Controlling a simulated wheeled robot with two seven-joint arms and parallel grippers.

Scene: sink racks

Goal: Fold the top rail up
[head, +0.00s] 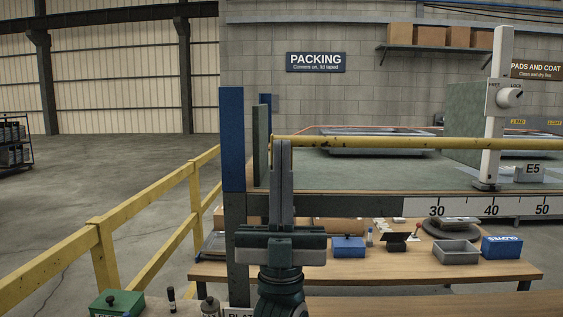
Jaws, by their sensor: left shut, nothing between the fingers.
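A thin, worn yellow rail (400,143), which looks like the top rail, runs level across the front of the green-topped bench from near my gripper to the right edge of the picture. My left gripper (283,147) points upward in the middle of the head view, with its fingers shut and empty. Its fingertips overlap the rail's left end in the picture; I cannot tell whether they touch it. The fingers hide part of that end. My right gripper is not in view.
A white post (495,125) with a FREE/LOCK knob (509,97) stands at the right by a ruler strip (480,208). A blue upright (232,140) stands left of my gripper. Yellow guard rails (140,214) cross the left. A lower wooden bench (400,273) holds boxes.

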